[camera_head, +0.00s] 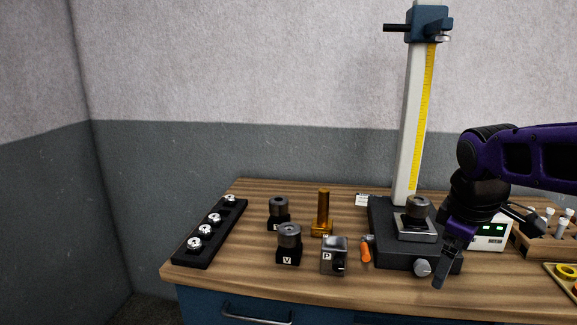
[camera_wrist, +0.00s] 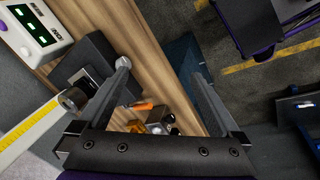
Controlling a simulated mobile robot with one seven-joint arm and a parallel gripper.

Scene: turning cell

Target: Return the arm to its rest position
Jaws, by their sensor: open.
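My purple and black arm reaches in from the right in the head view. My gripper (camera_head: 441,280) points down in front of the height gauge's base, near the table's front edge. In the wrist view my gripper (camera_wrist: 159,70) has its two fingers spread wide apart, with nothing between them but tabletop, the table edge and floor. Both fingers look clear of the objects. In the head view one finger hides most of the other.
The height gauge (camera_head: 412,130) stands left of my gripper, a grey cylinder (camera_head: 418,208) on its base. A digital readout (camera_head: 489,236) and a wooden rack (camera_head: 541,240) are close behind and right. An orange-handled tool (camera_head: 365,251), blocks and a black tray (camera_head: 211,232) lie left.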

